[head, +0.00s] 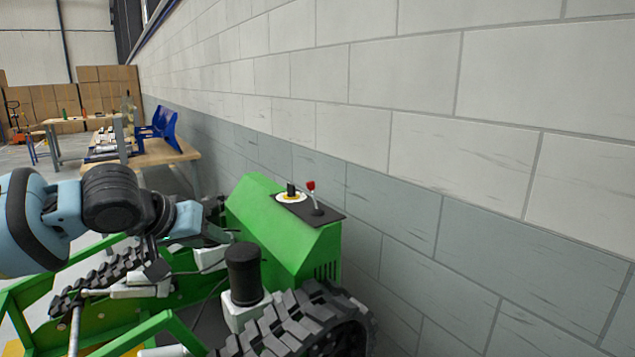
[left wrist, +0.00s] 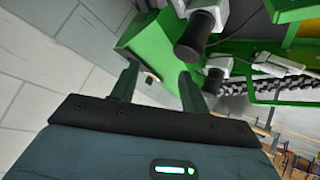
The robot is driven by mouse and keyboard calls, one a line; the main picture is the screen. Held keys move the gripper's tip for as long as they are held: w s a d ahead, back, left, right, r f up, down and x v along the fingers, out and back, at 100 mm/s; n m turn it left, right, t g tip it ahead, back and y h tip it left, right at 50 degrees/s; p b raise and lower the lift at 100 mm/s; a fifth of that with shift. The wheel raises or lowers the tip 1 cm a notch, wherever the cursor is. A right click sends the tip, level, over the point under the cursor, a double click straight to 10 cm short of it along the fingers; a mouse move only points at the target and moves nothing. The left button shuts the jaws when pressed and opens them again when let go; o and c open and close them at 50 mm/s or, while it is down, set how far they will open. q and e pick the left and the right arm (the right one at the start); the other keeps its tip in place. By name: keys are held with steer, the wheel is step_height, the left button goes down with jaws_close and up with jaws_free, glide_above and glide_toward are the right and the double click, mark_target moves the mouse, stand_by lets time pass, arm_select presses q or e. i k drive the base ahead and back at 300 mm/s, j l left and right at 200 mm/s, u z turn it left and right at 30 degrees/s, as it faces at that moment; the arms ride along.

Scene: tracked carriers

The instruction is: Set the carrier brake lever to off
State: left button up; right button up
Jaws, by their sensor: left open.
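The green tracked carrier (head: 262,232) stands against the wall. On its sloped top is a dark plate with the brake lever (head: 312,192), a thin rod with a red knob, standing nearly upright. Beside it, to the left, is a black rotary knob (head: 291,190) on a pale yellow-ringed dial. My left gripper (head: 226,222) is left of the green housing, apart from the lever. In the left wrist view its two fingers (left wrist: 158,82) are spread with nothing held between them, facing the green housing (left wrist: 150,45). The lever cannot be made out there. My right gripper is not in view.
The block wall (head: 430,200) stands close behind and right of the carrier. A black cylinder (head: 243,272) and a rubber track (head: 300,325) lie in front of the housing. A workbench (head: 165,153) with a blue rack stands further back. Free air lies above the housing.

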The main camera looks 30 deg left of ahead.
mark_target(311, 185)
steer(key=i+j, duration=0.15)
steer(key=i, duration=1.1)
